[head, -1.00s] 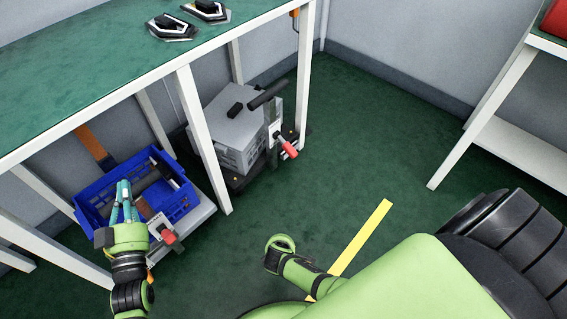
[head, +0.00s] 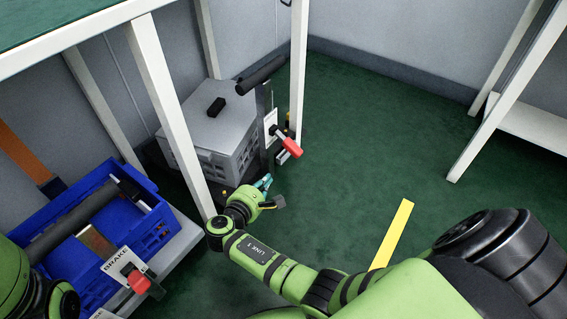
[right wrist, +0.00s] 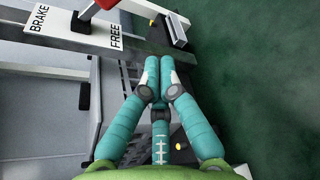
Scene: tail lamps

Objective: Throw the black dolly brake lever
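The black dolly (head: 228,188) carries a lidded grey crate (head: 213,135) beside a table leg. Its brake lever has a red grip (head: 287,146) beside a white plate (head: 270,125). In the right wrist view, the plate (right wrist: 70,28) reads BRAKE and FREE, and part of the red grip (right wrist: 106,3) shows at the top edge. I cannot tell the lever's exact setting. My right gripper (head: 267,182) is below the red grip and apart from it. Its teal fingers (right wrist: 160,66) are together and empty. My left gripper is out of view; only arm parts show at lower left.
A blue crate (head: 152,235) stands on a pale dolly (head: 185,240) at left, with its own red-gripped lever (head: 138,282) and BRAKE plate. White table legs (head: 160,95) stand between the dollies. Green floor (head: 355,150) to the right is clear, with a yellow stripe (head: 392,235).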

